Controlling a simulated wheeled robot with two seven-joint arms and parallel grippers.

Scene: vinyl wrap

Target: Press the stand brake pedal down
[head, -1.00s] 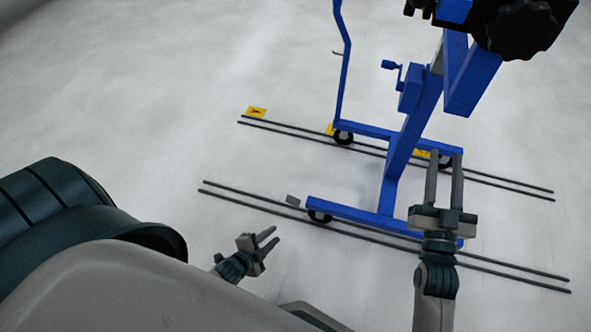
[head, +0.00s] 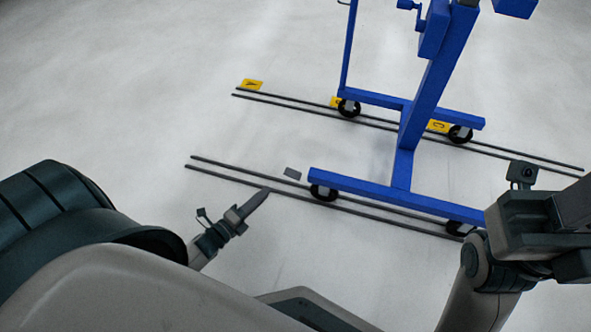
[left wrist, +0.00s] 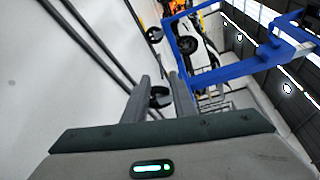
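The blue stand (head: 402,170) stands on black casters over the floor rails. A small grey plate (head: 292,173), which looks like the brake pedal, sits just left of its near-left caster (head: 323,192). My left gripper (head: 262,195) is low over the near rails, left of and nearer than the plate, and apart from it. In the left wrist view its two fingers (left wrist: 160,78) are apart with nothing held; a dark round part (left wrist: 160,97) shows beyond the gap. My right gripper (head: 575,230) is at the right edge, turned sideways, its fingertips cut off.
Two pairs of dark rails (head: 225,171) run across the pale floor. Yellow markers (head: 252,85) lie by the far rails. The floor left of the stand is clear. The stand's near base bar ends close to my right arm.

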